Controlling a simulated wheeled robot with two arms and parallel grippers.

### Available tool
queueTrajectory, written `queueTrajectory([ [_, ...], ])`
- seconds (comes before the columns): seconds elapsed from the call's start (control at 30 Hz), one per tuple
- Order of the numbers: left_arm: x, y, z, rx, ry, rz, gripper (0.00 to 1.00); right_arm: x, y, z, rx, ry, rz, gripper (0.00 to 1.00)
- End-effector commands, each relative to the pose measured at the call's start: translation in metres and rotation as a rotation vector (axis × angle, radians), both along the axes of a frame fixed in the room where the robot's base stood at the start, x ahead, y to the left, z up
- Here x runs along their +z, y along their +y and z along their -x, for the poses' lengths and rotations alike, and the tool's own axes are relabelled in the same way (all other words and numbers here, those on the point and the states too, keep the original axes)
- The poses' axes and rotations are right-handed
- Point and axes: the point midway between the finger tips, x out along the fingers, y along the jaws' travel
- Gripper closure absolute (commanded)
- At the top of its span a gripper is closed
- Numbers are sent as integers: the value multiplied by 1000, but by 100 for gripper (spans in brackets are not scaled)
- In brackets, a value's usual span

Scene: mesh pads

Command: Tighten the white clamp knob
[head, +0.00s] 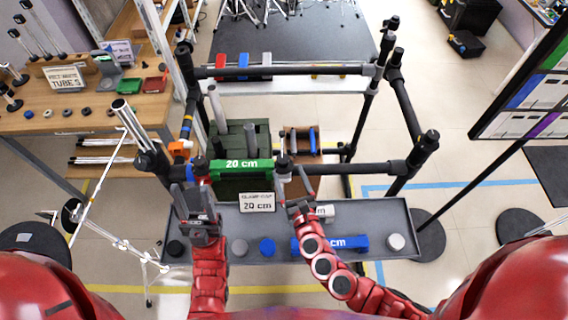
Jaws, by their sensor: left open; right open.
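A white clamp part (283,170) sits on the lower front bar of the black tube frame, just right of the green "20 cm" piece (241,166). Its knob is too small to make out clearly. My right gripper (298,199) is open just below and right of the white part; I cannot tell whether they touch. My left gripper (190,192) is open and raised near the left end of the front bar, below an orange clamp (181,148).
A grey tray (380,213) lies below the grippers, holding a blue "cm" piece (350,243), a white cap (396,242) and several other caps. A "20 cm" sign (257,202) stands between the grippers. Frame posts (413,160) rise at right. A wooden table (100,105) is at left.

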Motion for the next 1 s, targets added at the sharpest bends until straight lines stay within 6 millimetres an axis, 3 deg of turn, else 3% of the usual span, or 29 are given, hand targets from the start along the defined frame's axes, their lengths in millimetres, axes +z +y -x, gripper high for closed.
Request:
queueTrajectory([
  [0.3, -26, 0, 0, 0, 0, 0, 50, -5, -18, 72, 6, 3, -2, 19],
  [0.5, -38, 0, 0, 0, 0, 0, 50, -3, -27, 100, 4, 1, -2, 19],
  [1.0, -40, 0, 0, 0, 0, 0, 50, 0, -30, 110, 1, -1, -1, 19],
])
